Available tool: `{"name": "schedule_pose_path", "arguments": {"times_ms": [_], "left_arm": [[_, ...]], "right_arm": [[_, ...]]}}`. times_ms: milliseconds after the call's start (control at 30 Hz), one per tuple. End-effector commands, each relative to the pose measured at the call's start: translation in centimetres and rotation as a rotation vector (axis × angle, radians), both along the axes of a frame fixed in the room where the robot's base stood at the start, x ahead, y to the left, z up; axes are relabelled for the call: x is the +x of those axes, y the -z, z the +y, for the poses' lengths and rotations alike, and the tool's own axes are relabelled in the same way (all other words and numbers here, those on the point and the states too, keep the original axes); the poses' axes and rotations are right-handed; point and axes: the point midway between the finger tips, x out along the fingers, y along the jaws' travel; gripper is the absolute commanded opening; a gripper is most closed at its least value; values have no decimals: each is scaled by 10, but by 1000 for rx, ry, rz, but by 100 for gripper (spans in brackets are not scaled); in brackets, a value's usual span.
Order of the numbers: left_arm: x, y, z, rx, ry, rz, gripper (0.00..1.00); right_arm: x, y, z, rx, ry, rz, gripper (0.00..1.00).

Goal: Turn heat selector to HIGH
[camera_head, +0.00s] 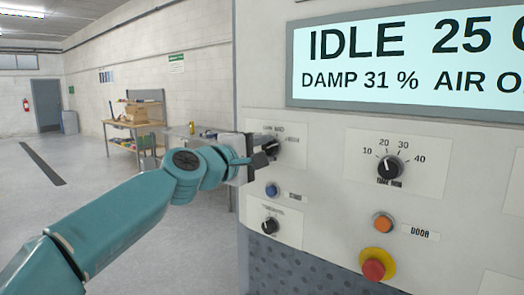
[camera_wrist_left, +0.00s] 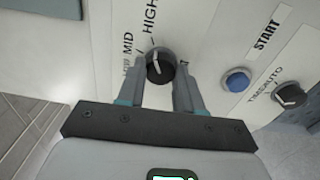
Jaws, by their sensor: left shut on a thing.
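The heat selector (camera_wrist_left: 160,66) is a round black knob on the white panel in the left wrist view, with LOW, MID and HIGH printed around it. Its pale pointer mark tilts up toward the MID and HIGH side; I cannot tell the exact setting. My left gripper (camera_wrist_left: 160,92) has one finger on either side of the knob and is shut on it. In the head view the left gripper (camera_head: 257,153) reaches the panel at the knob (camera_head: 271,149), which it partly covers. My right gripper is in neither view.
A blue START button (camera_head: 271,190) and a lower black knob (camera_head: 270,225) sit below the selector. To the right are a timer knob (camera_head: 389,167), an orange DOOR button (camera_head: 383,223) and a red emergency button (camera_head: 375,267). The display (camera_head: 410,55) reads IDLE.

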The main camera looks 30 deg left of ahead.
Motion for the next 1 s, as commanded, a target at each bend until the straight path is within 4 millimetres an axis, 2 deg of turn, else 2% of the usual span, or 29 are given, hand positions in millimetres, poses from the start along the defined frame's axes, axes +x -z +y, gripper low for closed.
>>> {"name": "schedule_pose_path", "arguments": {"times_ms": [33,100,367,467,567,1000], "left_arm": [[0,1,-1,2,3,4,45],[0,1,-1,1,3,3,61],[0,1,0,0,1,1,61],[-6,1,0,0,1,1,61],[-22,2,1,0,1,-1,61],[-132,5,8,1,-1,0,61]], "right_arm": [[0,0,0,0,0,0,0],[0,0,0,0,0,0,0],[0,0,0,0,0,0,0],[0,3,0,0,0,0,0],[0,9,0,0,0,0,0],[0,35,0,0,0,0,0]]}}
